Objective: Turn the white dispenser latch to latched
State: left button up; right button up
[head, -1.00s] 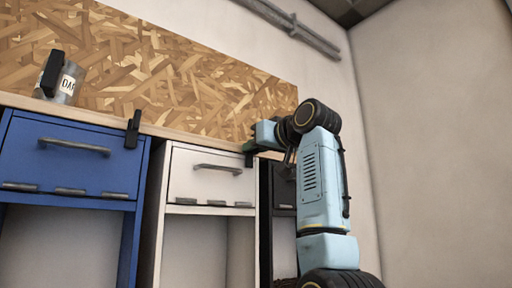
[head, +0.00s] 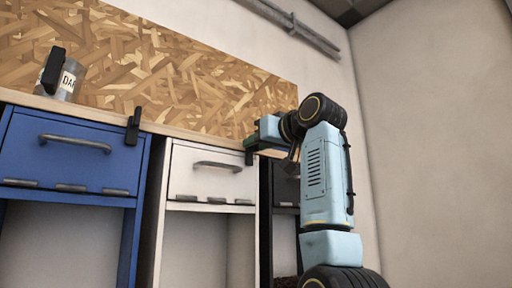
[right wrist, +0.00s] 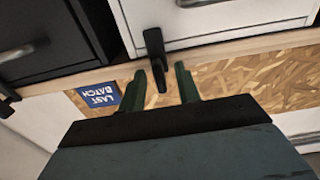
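The white dispenser (head: 211,175) stands between the blue and black ones, with a grey bar handle across its front. Its black latch (right wrist: 155,47) shows in the right wrist view at the dispenser's corner, crossing the wooden edge. In the head view the latch (head: 249,158) is a small dark piece, partly hidden by my gripper. My right gripper (right wrist: 160,70) is open, its two green fingers on either side of the latch's end. Small gaps seem to show beside the latch; contact is hard to tell. In the head view the right gripper (head: 251,144) is at the white dispenser's upper right corner. My left gripper is out of view.
The blue dispenser (head: 70,160) has its own upright black latch (head: 133,127). A labelled can (head: 67,82) stands on the wooden ledge. The black dispenser (right wrist: 50,45) is close beside the white one.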

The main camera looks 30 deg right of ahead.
jog(key=s+b, duration=0.4)
jog(key=s, duration=0.8)
jog(key=shift+s+d, duration=0.15)
jog(key=shift+d, duration=0.3)
